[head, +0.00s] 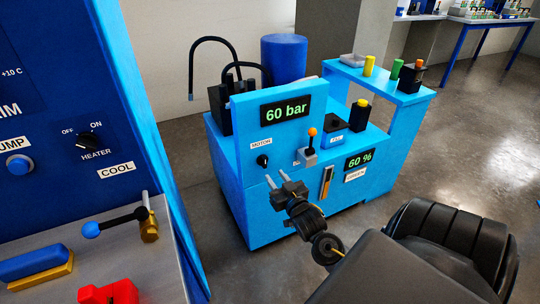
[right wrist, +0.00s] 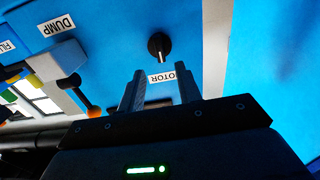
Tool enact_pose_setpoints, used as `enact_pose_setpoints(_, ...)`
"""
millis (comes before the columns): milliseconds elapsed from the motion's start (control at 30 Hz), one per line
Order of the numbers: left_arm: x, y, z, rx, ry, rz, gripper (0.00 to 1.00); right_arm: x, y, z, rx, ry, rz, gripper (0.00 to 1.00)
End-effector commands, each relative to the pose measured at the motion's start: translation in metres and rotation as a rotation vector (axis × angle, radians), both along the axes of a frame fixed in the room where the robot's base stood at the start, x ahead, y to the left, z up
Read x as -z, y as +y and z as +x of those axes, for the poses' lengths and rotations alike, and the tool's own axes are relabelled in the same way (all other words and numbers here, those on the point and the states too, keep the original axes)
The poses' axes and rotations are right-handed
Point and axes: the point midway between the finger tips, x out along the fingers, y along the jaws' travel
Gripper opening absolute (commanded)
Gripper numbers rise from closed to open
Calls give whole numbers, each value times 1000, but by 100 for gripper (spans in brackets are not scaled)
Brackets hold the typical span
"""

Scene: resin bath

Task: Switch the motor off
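The black motor knob (head: 262,160) is on the front of the blue machine (head: 245,200), just below the MOTOR label (head: 261,143). In the right wrist view the knob (right wrist: 159,46) lies straight beyond the fingertips, with a pale mark on its side toward the upside-down label (right wrist: 163,78). The machine's display (head: 286,110) reads 60 bar. My right gripper (head: 275,177) is open and empty, below and slightly right of the knob in the head view. Its fingers (right wrist: 160,72) are apart and do not touch the knob. My left gripper is not in view.
Right of the knob stands an orange-topped lever (head: 311,144), also in the right wrist view (right wrist: 94,111). A second display (head: 360,159) reads 60 %. A blue cabinet (head: 60,90) with a HEATER knob (head: 88,140) stands at left. Open floor (head: 465,130) lies at right.

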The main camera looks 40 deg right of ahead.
Motion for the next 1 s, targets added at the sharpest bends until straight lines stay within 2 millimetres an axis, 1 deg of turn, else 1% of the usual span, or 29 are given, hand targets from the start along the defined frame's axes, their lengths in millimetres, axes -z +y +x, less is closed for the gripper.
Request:
enact_pose_setpoints(33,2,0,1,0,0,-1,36,0,2,-8,0,2,1,34)
enact_pose_setpoints(100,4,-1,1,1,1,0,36,0,5,-16,0,2,1,34)
enact_pose_setpoints(267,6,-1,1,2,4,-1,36,0,8,-25,0,0,0,34)
enact_pose_setpoints(533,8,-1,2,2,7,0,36,0,8,-27,0,-1,0,34)
enact_pose_setpoints(867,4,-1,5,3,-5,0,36,0,8,-26,0,1,-2,34)
enact_pose_setpoints(967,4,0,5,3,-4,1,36,7,7,-27,7,39,-7,34)
enact_pose_setpoints(1000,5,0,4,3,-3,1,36,13,7,-27,9,75,-6,34)
